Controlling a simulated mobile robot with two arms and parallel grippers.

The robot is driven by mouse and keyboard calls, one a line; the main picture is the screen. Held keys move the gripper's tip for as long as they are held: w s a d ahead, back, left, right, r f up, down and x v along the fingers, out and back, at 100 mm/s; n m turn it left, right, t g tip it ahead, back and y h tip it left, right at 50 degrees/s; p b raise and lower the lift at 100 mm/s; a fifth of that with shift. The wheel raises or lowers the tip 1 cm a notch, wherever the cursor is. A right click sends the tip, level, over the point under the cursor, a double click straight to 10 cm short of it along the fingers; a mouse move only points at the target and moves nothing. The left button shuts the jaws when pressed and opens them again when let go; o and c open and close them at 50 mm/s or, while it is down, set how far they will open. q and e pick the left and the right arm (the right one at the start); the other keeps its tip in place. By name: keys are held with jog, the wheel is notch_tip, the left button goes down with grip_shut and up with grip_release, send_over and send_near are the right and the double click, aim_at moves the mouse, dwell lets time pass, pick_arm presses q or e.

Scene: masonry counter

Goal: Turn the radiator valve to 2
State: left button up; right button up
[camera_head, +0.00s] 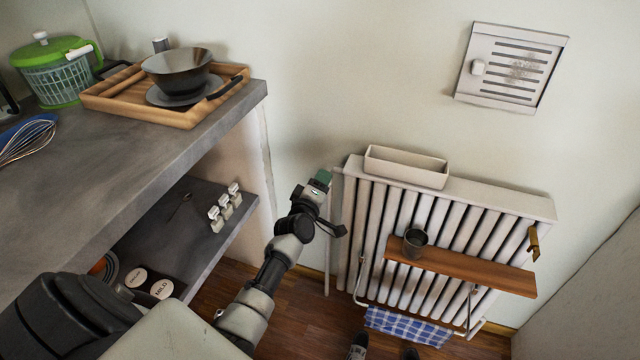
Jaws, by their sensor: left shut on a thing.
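The radiator (450,200) is white and ribbed and stands against the wall at the right. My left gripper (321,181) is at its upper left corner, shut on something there. A pipe (327,255) runs up from the floor to that spot, so the held thing appears to be the radiator valve, mostly hidden by the gripper. A dark green piece shows at the gripper's tip; I cannot tell whether it is part of the valve or the gripper. No number on the valve is readable. My right gripper is not in view.
The grey counter (60,185) with a wooden tray (115,105) is at the left, a lower shelf (165,235) under it. A white trough (405,168) sits on the radiator; a wooden shelf (470,270) with a dark cup (414,242) hangs in front. A blue checked cloth (408,327) hangs below.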

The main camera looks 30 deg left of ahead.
pick_arm(q)
jog(key=shift+f+n, duration=0.15)
jog(key=shift+n, duration=1.65)
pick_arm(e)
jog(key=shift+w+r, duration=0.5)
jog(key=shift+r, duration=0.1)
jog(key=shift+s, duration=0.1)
pick_arm(q)
jog(key=shift+n, duration=0.3)
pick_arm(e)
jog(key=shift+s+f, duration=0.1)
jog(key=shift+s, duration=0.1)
pick_arm(q)
jog(key=o, duration=0.9)
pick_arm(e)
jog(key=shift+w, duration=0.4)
